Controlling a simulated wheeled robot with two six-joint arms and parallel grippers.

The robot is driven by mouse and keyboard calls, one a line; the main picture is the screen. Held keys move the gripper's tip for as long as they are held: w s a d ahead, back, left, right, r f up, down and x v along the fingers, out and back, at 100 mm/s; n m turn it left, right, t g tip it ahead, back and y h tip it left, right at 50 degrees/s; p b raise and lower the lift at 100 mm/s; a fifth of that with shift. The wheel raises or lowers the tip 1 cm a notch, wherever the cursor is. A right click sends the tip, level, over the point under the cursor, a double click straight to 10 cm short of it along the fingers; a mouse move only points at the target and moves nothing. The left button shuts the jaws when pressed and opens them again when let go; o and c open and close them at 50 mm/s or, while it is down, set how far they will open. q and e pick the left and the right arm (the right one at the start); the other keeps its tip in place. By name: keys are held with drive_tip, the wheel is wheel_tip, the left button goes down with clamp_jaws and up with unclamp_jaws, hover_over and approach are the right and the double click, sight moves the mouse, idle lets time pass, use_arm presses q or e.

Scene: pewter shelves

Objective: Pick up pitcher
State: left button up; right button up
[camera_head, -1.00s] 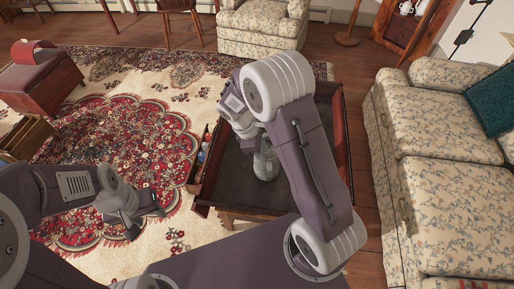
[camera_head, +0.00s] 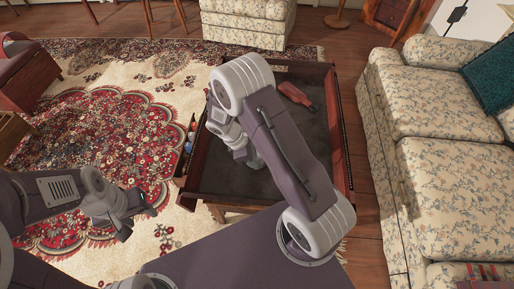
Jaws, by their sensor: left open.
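I cannot make out a clear pitcher in the head view. A red bottle-like object (camera_head: 297,95) lies on the dark top of the tray table (camera_head: 222,186), beyond my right arm; I cannot tell whether it is the pitcher. My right gripper (camera_head: 256,161) hangs over the table's middle, mostly hidden behind its own arm, so its jaws are unclear. My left gripper (camera_head: 138,216) is open and empty, over the rug to the left of the table.
Several small bottles (camera_head: 190,135) stand along the table's left side. A floral sofa (camera_head: 440,110) runs close along the right, and an armchair (camera_head: 247,20) stands behind. A red-topped stool (camera_head: 25,75) is far left. The patterned rug (camera_head: 110,130) is largely clear.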

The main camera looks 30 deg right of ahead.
drive_tip(key=b+x, duration=0.1)
drive_tip(key=x, duration=0.1)
drive_tip(key=b+x, duration=0.1)
drive_tip(key=x, duration=0.1)
drive_tip(key=shift+s+f+b, duration=0.3)
drive_tip(key=shift+f+b, duration=0.1)
drive_tip(key=shift+d+f, duration=0.15)
drive_tip(key=shift+f, duration=0.1)
drive_tip(key=shift+r, duration=0.1)
clamp_jaws()
drive_tip(key=shift+r, duration=0.1)
idle(0.7)
